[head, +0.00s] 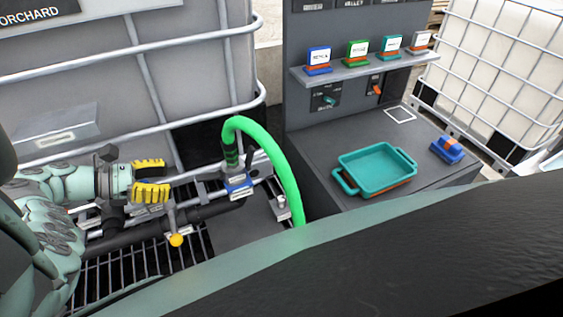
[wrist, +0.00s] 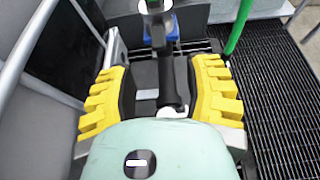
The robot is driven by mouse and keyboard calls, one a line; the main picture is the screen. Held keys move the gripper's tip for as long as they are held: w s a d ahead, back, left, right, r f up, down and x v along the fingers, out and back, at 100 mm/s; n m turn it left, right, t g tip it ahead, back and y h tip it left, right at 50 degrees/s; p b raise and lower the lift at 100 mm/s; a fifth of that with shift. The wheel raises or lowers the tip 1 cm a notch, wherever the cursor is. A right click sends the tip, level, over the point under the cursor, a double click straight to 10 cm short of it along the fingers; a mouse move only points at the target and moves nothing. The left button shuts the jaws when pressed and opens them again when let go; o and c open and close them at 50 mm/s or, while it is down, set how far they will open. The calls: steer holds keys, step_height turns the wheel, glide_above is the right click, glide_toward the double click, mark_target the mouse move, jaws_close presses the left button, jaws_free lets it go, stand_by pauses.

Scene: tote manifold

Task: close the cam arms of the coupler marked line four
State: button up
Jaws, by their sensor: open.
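A coupler with a blue body and a small pale label (head: 238,187) sits at the end of the green hose (head: 282,165), low in front of the caged tank. The label is too small to read, so I cannot tell whether it says line four. The coupler also shows at the top of the wrist view (wrist: 153,40), partly hidden by grey metal parts. I cannot make out how its cam arms stand. My gripper (head: 164,181), with yellow fingers, is open and empty, left of the coupler and apart from it. In the wrist view the open fingers (wrist: 165,92) frame a dark pipe beyond them.
A pipe with a yellow-knobbed handle (head: 176,240) runs below my gripper over dark grating. The caged tank (head: 75,90) stands close behind. At right, a grey bench holds a teal tray (head: 375,165) and a blue-and-orange block (head: 447,149); several coloured labelled blocks line the shelf.

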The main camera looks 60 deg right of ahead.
mark_target(196, 178)
steer(key=p+x, duration=0.1)
steer(key=x, duration=0.7)
steer(key=shift+d, duration=0.2)
steer(key=shift+w+a, duration=0.1)
jaws_close()
